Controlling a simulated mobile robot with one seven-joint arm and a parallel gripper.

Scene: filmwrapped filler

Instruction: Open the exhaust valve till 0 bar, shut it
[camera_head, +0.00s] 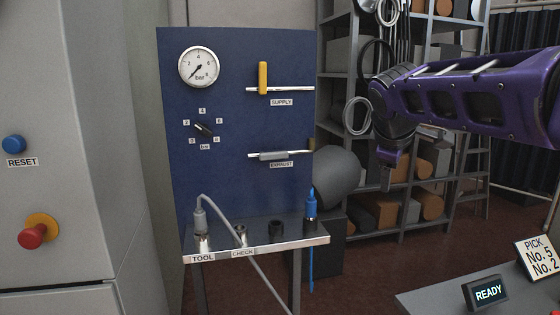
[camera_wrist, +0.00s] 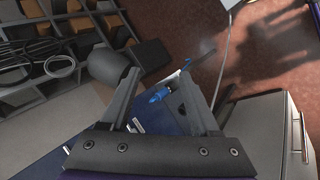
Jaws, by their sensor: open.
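The exhaust valve has a grey handle (camera_head: 273,155) on the blue panel (camera_head: 235,190), lying level along its pipe above the EXHAUST label (camera_head: 281,164). The round gauge (camera_head: 198,67) at upper left has its needle pointing low left, near the bottom of its scale. The yellow supply handle (camera_head: 263,78) stands upright across its pipe. My gripper (camera_head: 388,182) hangs to the right of the panel, apart from the exhaust handle. In the wrist view my gripper (camera_wrist: 160,78) is open, with nothing between its fingers; the exhaust handle cannot be made out there.
A selector knob (camera_head: 204,128) sits mid-panel. A metal shelf (camera_head: 255,238) below holds a grey hose plug (camera_head: 200,218) and a blue connector (camera_head: 311,203). A dark grey rounded tank (camera_head: 336,178) stands right of the panel. Racks fill the back; a grey cabinet stands left.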

